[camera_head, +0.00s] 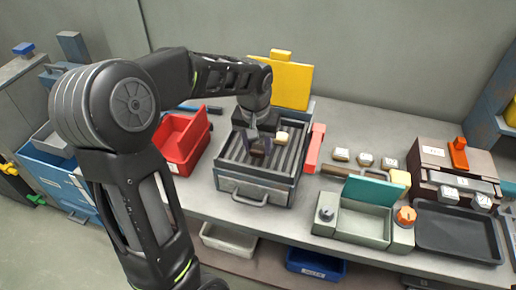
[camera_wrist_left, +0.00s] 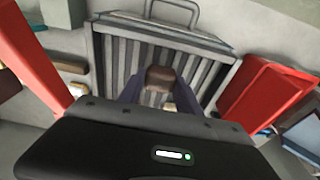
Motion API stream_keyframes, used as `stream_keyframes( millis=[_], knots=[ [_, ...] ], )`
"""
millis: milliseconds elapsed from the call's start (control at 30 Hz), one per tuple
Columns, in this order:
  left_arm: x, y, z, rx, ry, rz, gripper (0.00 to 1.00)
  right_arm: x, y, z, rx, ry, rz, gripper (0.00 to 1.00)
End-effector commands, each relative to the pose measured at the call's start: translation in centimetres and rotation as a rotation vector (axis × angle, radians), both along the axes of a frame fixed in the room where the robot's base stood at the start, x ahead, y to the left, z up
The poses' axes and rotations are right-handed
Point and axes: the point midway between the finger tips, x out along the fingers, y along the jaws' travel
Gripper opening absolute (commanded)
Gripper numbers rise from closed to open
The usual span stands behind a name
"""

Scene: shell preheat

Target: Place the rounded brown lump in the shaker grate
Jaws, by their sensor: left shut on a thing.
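The shaker grate (camera_head: 229,158) is a grey slatted box with a front handle, in the middle of the table. It also fills the upper middle of the left wrist view (camera_wrist_left: 113,60). My left gripper (camera_head: 258,146) reaches down over the grate's slats. It is shut on the rounded brown lump (camera_head: 257,151), which shows between the fingers in the left wrist view (camera_wrist_left: 160,78). I cannot tell whether the lump touches the slats. A pale cream block (camera_head: 282,138) is beside the gripper over the grate. My right gripper is not in view.
A red bin (camera_head: 183,142) stands left of the grate and a red upright piece (camera_head: 315,150) at its right. A yellow panel (camera_head: 290,85) rises behind. A green-lidded box (camera_head: 365,215), small labelled blocks (camera_head: 365,159) and a black tray (camera_head: 455,232) are to the right.

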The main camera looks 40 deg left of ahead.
Motion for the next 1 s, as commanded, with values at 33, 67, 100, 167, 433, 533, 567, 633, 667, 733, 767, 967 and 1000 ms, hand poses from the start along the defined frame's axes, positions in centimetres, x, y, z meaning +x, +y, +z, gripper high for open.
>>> stream_keyframes(
  millis=[33,67,100,167,433,533,567,633,667,733,767,967,1000],
  knots=[
    [-0.1,0.0,-0.7,0.000,0.004,-0.001,0.00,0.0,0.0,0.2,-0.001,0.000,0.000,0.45],
    [-0.1,0.0,-1.0,0.000,0.003,-0.001,0.00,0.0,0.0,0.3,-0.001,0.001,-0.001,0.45],
    [0.0,0.0,-1.4,-0.001,0.002,-0.001,0.00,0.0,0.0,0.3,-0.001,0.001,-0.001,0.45],
    [0.0,0.0,-1.6,0.000,0.000,-0.001,0.00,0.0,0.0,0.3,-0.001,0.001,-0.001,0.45],
    [0.0,0.0,-1.8,0.000,-0.001,-0.001,0.00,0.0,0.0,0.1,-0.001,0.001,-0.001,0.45],
    [0.0,0.0,-2.0,0.000,-0.001,-0.001,0.41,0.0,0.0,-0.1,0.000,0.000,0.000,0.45],
    [0.0,0.0,-1.9,0.000,-0.001,-0.001,0.43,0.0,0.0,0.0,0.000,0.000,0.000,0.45],
    [0.0,0.0,-1.9,0.000,-0.001,-0.001,0.49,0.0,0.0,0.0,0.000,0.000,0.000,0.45],
    [0.0,0.0,-1.9,0.000,-0.001,-0.001,0.52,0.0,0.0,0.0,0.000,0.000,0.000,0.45],
    [0.0,0.0,-1.9,0.000,-0.001,-0.001,0.57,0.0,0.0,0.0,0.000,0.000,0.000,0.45],
    [0.0,0.0,-1.9,0.000,-0.001,-0.001,0.60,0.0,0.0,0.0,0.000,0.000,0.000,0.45],
    [0.0,0.0,-1.9,0.000,-0.001,-0.001,0.62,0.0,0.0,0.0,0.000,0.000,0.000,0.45],
    [0.0,0.0,-1.9,0.000,-0.001,-0.001,0.62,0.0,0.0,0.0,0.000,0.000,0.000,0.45]
  ],
)
